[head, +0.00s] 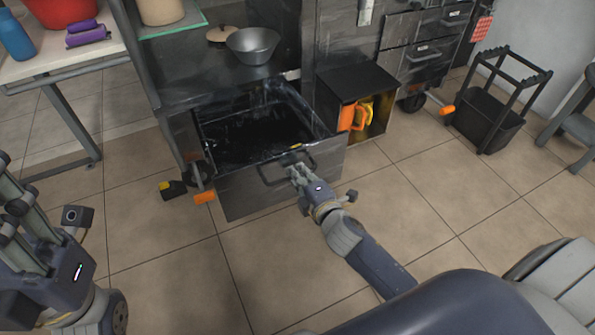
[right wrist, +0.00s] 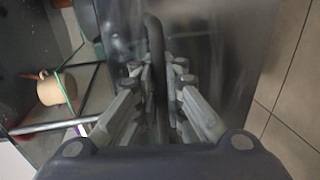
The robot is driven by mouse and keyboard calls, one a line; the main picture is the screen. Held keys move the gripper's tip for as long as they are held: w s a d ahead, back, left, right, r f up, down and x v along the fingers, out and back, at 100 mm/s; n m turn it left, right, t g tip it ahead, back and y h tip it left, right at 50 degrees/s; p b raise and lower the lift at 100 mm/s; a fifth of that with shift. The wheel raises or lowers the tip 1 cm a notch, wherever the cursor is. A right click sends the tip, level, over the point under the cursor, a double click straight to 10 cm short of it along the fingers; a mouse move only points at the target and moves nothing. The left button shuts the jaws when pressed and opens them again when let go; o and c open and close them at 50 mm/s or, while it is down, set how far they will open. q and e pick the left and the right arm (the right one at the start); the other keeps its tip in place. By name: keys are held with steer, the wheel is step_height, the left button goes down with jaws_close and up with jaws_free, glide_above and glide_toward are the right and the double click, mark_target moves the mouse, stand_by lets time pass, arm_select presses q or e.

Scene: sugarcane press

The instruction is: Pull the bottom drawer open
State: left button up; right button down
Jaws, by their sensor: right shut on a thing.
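The bottom drawer (head: 245,185) of the dark metal cabinet is pulled out, and its dark interior shows from above. Its front panel faces me and also fills the middle of the right wrist view (right wrist: 222,60). A dark bar handle (head: 272,175) runs across the drawer front. My right gripper (head: 297,172) is at the right part of this handle. In the right wrist view its fingers are on both sides of the handle bar (right wrist: 155,60), shut on it. My left gripper (head: 22,205) is at the left edge of the head view, apart from the drawer, with nothing visible between its fingers.
A metal bowl (head: 252,45) stands on the cabinet shelf above the drawer. An open black box (head: 340,80) with orange items is right of the drawer. A black bin (head: 490,120) stands farther right. A caster (head: 175,189) sits left of the drawer. Tiled floor in front is clear.

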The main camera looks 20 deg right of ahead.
steer(key=c, duration=1.7)
jaws_free()
steer(key=v, duration=1.2)
steer(key=shift+a+r, duration=0.1)
